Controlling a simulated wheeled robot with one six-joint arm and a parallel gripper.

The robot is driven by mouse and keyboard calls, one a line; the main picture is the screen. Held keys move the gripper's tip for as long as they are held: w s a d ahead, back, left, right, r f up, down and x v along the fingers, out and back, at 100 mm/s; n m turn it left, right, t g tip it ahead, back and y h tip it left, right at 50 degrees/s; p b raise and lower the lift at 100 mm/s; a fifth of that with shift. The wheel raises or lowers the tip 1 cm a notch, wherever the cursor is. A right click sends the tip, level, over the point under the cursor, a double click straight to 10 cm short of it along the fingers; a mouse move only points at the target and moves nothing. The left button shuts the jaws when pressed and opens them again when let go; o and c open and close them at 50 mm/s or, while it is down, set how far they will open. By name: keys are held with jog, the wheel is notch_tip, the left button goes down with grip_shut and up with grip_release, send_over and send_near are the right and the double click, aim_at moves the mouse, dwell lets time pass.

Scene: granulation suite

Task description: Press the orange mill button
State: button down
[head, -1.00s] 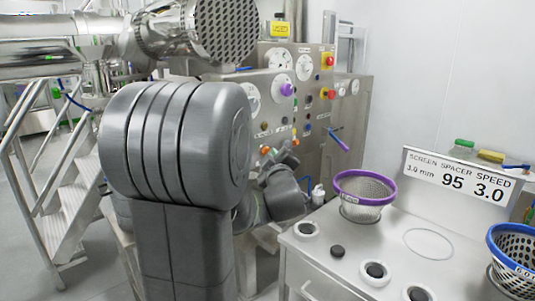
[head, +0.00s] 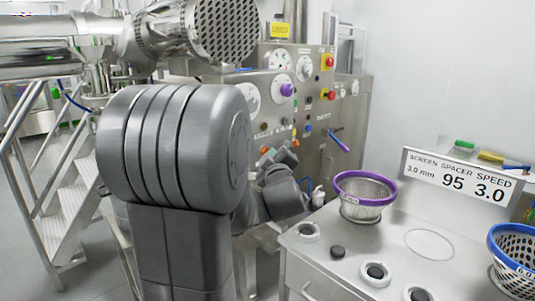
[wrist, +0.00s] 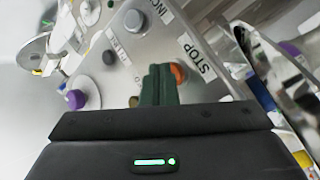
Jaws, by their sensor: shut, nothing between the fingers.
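An orange button (wrist: 179,73) shows in the wrist view, partly hidden behind the right side of my fingertips. The STOP label lies just right of it on the metal control panel (wrist: 180,24). My gripper (wrist: 159,70) is shut and empty, its tips at or very close to the panel; I cannot tell whether they touch the button. In the head view, my gripper (head: 285,155) is small in front of the lower panel, with an orange spot (head: 265,150) to its left. Which orange spot there matches the wrist-view button is unclear.
Grey buttons (wrist: 133,20) and a purple knob (wrist: 75,99) are on the panel. In the head view, a purple-rimmed screen basket (head: 365,190) stands on the metal bench (head: 330,262) at right. Metal stairs (head: 65,200) stand at left.

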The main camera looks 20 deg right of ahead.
jog(key=shift+s+d, duration=0.3)
jog(key=shift+s, duration=0.4)
jog(key=s, duration=0.1)
jog(key=s+d, duration=0.1)
jog(key=s, duration=0.1)
jog(key=s+d, duration=0.1)
jog(key=shift+s, duration=0.3)
jog(key=shift+w+a, duration=0.1)
dwell(0.4)
jog(key=p, duration=0.1)
jog(key=w+p, duration=0.1)
jog(key=p, duration=0.1)
jog(key=shift+w+a+r, duration=0.25)
jog(key=shift+w+a, duration=0.05)
jog(key=shift+p, duration=0.4)
